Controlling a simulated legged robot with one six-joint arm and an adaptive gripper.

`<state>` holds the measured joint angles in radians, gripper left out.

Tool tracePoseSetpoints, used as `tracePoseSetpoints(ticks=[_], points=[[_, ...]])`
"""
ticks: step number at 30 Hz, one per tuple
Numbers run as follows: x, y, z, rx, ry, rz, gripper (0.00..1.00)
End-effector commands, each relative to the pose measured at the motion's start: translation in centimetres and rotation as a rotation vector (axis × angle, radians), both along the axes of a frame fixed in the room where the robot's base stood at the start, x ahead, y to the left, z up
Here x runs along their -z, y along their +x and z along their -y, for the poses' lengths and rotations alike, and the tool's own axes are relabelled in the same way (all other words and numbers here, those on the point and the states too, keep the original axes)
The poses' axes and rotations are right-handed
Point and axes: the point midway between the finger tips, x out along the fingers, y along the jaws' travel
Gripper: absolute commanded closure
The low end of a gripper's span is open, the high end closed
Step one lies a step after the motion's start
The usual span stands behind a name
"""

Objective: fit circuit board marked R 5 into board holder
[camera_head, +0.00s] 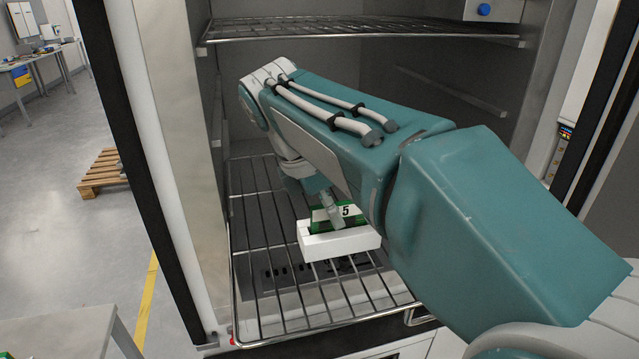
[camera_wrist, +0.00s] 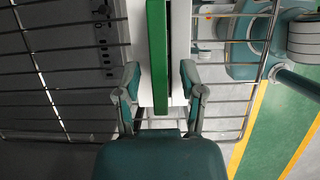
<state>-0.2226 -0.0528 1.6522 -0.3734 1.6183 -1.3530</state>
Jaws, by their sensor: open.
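The green circuit board (camera_head: 319,215) has a white label with a visible 5; the rest of the mark is hidden behind my gripper. It stands at the white board holder (camera_head: 345,245), which rests on the lower wire shelf. The board appears seated in the holder, but how deep cannot be told. In the wrist view the board (camera_wrist: 157,50) shows edge-on as a green strip over the white holder (camera_wrist: 181,40). My gripper (camera_head: 331,208) is at the board. In the wrist view its fingers (camera_wrist: 159,72) are open, one on each side of the board, with gaps between.
The lower wire shelf (camera_head: 265,225) is inside an open chamber, with bare room left of the holder. An upper wire shelf (camera_head: 370,29) is above my arm. The chamber's side walls stand close on both sides. A pallet (camera_head: 103,170) lies on the floor outside.

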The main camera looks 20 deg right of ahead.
Motion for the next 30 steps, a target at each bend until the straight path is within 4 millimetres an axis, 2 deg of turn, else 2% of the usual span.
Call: tracePoseSetpoints(ticks=[9, 15, 21, 30], points=[[-5.7, 0.0, -2.4, -0.002, 0.001, 0.003, 0.48], [-8.6, 0.0, -3.5, -0.002, 0.001, 0.001, 0.48], [-10.0, -0.1, -4.1, -0.001, 0.001, 0.0, 0.48], [-10.2, -0.1, -4.1, 0.0, 0.0, 0.0, 0.48]])
